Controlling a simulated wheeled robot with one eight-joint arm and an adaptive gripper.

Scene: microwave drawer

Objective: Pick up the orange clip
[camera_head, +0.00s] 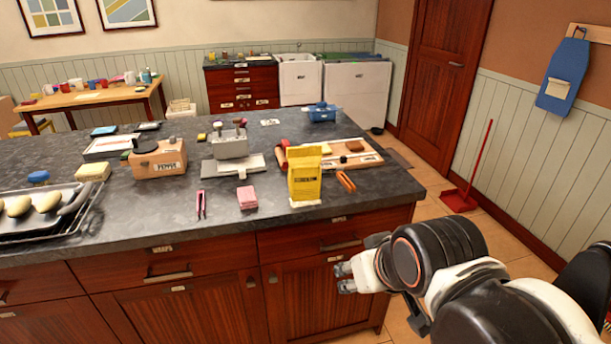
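The orange clip (346,181) lies on the dark stone counter (170,214) near its right front part, just right of a yellow bag. It is long and narrow and lies at a slant. My gripper (341,278) is in front of the counter, below the top's edge and near the drawer fronts. It is apart from the clip. Its two fingers show with a gap between them, and nothing is seen held.
The yellow bag (304,176) stands upright beside the clip. A wooden board (368,158) lies behind it. Pink sponges (247,198) and red tongs (201,204) lie to the left. A red dustpan (459,201) stands on the floor at right.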

